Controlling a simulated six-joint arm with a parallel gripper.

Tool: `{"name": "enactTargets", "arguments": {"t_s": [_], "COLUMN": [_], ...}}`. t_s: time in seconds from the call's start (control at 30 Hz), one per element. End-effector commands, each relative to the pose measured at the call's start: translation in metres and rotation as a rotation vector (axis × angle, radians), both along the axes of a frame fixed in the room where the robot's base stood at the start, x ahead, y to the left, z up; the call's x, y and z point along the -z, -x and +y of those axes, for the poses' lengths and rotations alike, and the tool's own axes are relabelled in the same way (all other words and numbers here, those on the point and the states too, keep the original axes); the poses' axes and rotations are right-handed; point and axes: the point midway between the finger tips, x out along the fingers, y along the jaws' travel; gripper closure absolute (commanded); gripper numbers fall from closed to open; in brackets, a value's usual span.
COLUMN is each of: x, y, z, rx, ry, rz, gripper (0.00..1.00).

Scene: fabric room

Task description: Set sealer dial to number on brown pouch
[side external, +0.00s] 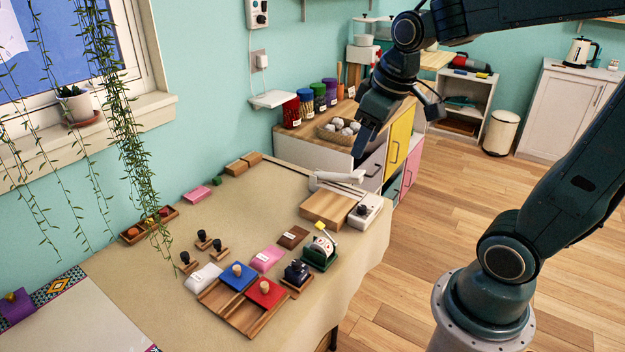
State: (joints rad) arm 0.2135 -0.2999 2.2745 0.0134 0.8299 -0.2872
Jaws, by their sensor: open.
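The brown pouch (293,237) lies flat on the cloth-covered table with a small white label; its number is too small to read. The sealer (368,212) appears to be the white unit at the table's right side. A dark round spot on its front looks like the dial (362,210); its setting cannot be read. A white lever-like bar (340,177) lies behind a wooden block beside it. My gripper (362,145) is open and empty, pointing down, high above and behind the sealer, apart from everything.
Pink (267,258) and white (202,277) pouches lie near the brown one. A green device (320,252), a dark stamp device (297,273) and a wooden tray (228,308) with blue and red pads stand in front.

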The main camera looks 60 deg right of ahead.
Motion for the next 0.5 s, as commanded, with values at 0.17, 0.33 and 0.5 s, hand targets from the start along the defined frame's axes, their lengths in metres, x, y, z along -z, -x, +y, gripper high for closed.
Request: {"name": "enactTargets", "arguments": {"t_s": [0.17,0.33,0.5], "x": [0.016,0.036,0.06], "y": [-0.027,-0.049,-0.068], "z": [-0.028,-0.057,-0.089], "rx": [-0.011,-0.026,-0.042], "ry": [0.014,0.023,0.026], "rz": [0.056,0.105,0.154], "gripper": [0.52,0.52,0.52]}}
